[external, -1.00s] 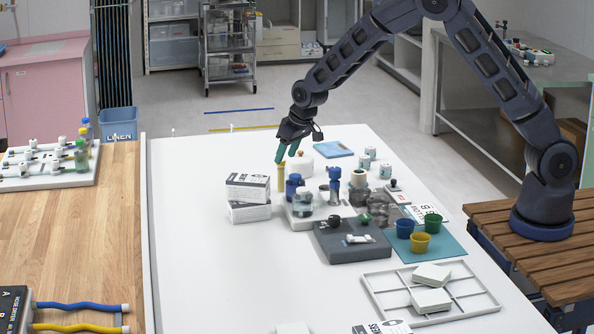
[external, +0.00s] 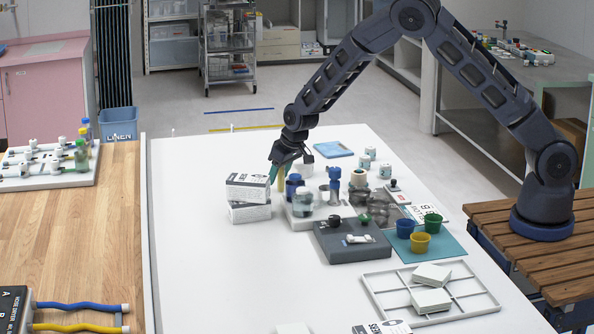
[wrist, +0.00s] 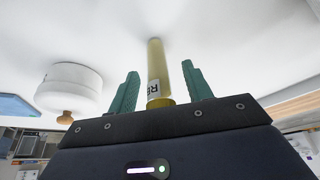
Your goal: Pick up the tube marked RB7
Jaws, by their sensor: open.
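A yellow tube (wrist: 155,70) stands on the white table, between my gripper's two green fingers in the wrist view. Its white label shows "RB"; any further mark is cut off from view. In the external view the tube (external: 281,182) stands behind the stacked boxes, partly covered by my gripper (external: 284,172). My gripper (wrist: 160,72) is open, with one finger on each side of the tube and gaps visible between them.
A white lidded jar (wrist: 70,88) with a wooden knob stands beside the gripper. Two stacked boxes (external: 248,188) are close in front. The table's left part is clear.

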